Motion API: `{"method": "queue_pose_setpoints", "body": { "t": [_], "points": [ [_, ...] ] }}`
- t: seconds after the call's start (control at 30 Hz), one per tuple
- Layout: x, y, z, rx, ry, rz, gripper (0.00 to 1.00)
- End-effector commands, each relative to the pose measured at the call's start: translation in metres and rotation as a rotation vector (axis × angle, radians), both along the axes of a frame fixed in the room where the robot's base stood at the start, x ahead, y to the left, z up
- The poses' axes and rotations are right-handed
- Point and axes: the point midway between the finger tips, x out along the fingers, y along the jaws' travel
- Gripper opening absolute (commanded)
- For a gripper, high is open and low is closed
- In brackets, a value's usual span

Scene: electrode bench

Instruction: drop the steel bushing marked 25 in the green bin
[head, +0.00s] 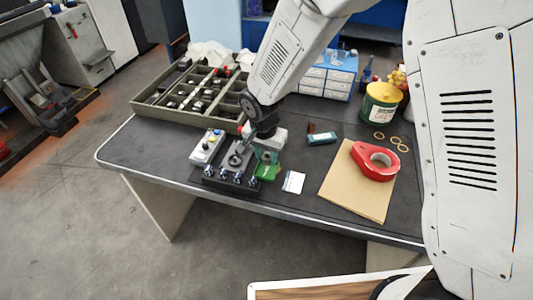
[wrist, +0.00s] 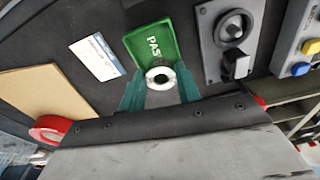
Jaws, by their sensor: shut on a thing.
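My gripper (wrist: 160,92) has teal fingers and is shut on a pale steel bushing (wrist: 160,75), seen as a ring between the fingertips in the wrist view. No number on it can be read. The green bin (wrist: 150,40), a small tray lettered "PASS", lies just beyond the fingertips, and the bushing overlaps its edge in that view. How high the bushing is above the bin I cannot tell. In the head view my gripper (head: 266,152) is just above and behind the green bin (head: 267,173); the bushing cannot be made out there.
A dark fixture (head: 232,180) with several knobs stands left of the bin, beside a grey button box (head: 206,147). A white card (head: 294,182) lies to the right. Further right are red tape (head: 375,160) and brown paper (head: 336,197). A divided tray (head: 150,105) is behind.

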Motion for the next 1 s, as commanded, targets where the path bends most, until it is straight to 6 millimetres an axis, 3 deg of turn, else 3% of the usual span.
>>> {"method": "queue_pose_setpoints", "body": {
  "t": [1.0],
  "points": [
    [0.000,0.000,-0.016,0.000,0.000,-0.001,0.09]
  ]
}}
